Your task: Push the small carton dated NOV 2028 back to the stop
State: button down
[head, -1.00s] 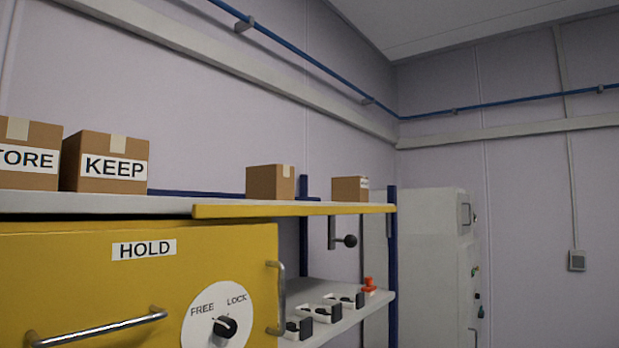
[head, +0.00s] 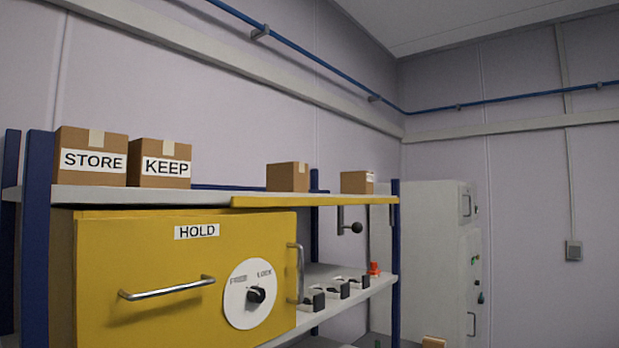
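Two small cartons stand on the right part of the top shelf (head: 150,197), behind its yellow front strip. One small carton (head: 287,178) is near the middle, and another small carton (head: 354,182) is near the right end. A pale label edge shows on the right side of the rightmost one, but no date is readable on either, so I cannot tell which is NOV 2028. No stop can be made out from here. My gripper is not in view.
Larger cartons marked STORE (head: 92,156) and KEEP (head: 160,164) stand at the shelf's left. Below is a yellow HOLD cabinet (head: 140,260) with protruding handles and a knob (head: 256,294). A black-knobbed lever (head: 356,228) hangs under the shelf. A white cabinet (head: 425,250) stands right.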

aim_at(293, 177)
jog(key=z, duration=0.05)
jog(key=i, duration=1)
jog(key=u, duration=0.05)
